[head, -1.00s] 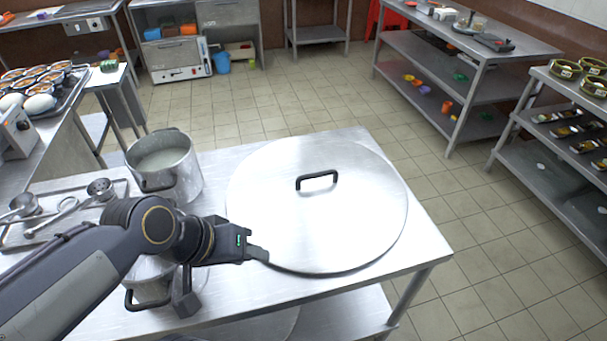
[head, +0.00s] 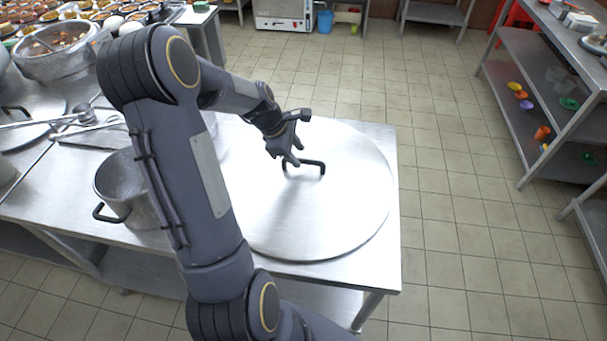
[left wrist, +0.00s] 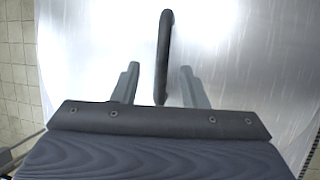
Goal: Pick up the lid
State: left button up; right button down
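The lid (head: 335,210) is a large round flat metal disc lying on the steel table. Its black bar handle (head: 318,165) stands up near its middle. My left gripper (head: 293,160) is just above the lid at the left end of the handle. In the left wrist view, my left gripper (left wrist: 160,88) has its two fingers apart, with the handle (left wrist: 165,45) between them and a gap on each side. The lid (left wrist: 225,40) fills most of that view. My right gripper is not in view.
A metal pot (head: 125,195) stands left of the lid on the table (head: 385,265), partly behind my left arm. Ladles (head: 75,125) and a large pot of food (head: 55,50) are further left. Shelves (head: 540,100) stand at right across clear tiled floor.

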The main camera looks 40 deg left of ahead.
aim_at(301, 161)
pick_arm(q)
jog(key=x, duration=0.4)
jog(key=shift+s+f, duration=0.1)
jog(key=shift+f, duration=0.15)
jog(key=shift+c, duration=0.3)
grip_shut()
jog(key=shift+r, duration=0.1)
